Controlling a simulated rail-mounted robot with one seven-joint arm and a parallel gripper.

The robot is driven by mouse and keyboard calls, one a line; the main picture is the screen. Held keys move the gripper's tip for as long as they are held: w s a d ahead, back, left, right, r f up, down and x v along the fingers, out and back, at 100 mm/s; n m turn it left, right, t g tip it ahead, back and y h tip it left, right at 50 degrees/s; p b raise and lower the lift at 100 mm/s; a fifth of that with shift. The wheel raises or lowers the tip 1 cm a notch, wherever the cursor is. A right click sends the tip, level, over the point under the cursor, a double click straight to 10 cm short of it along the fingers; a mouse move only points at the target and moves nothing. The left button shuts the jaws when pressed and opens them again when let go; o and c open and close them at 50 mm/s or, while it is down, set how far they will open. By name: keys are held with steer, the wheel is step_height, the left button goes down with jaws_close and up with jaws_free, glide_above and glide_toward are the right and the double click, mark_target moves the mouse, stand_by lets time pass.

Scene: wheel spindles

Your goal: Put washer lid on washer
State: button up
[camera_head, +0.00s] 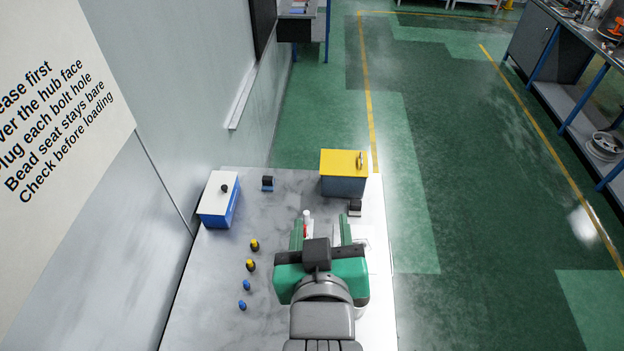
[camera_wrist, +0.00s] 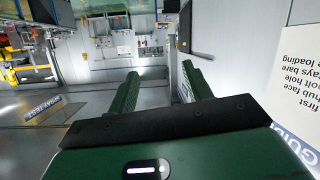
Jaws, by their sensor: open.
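Two lidded boxes stand at the back of the table; I cannot tell which is the washer. The left is a blue box (camera_head: 221,219) with a white lid (camera_head: 213,199) and a black knob. The right is a grey-blue box (camera_head: 344,187) with a yellow lid (camera_head: 340,163) and a ring-like handle. Both lids appear to sit on their boxes. My gripper (camera_head: 321,230) is open above the table, nearer than the yellow-lidded box. In the wrist view my gripper (camera_wrist: 160,70) has its green fingers apart, with nothing seen held.
Yellow-black plugs (camera_head: 254,245) and blue plugs (camera_head: 247,285) stand left of my gripper. Small dark blocks (camera_head: 267,183) (camera_head: 354,207) are near the boxes. A red-and-white item (camera_head: 306,222) shows beside the left finger.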

steer(key=s+r+t, duration=0.2)
steer(key=r+t, duration=0.1)
steer(key=r, duration=0.6)
steer(key=s+a+r+m+t, duration=0.1)
steer(key=r+t, duration=0.3)
steer(key=r, duration=0.6)
steer(key=s+r+t, duration=0.3)
steer(key=s+r, duration=0.1)
steer(key=r, duration=0.6)
steer(key=shift+a+m, duration=0.15)
steer(key=shift+m, duration=0.25)
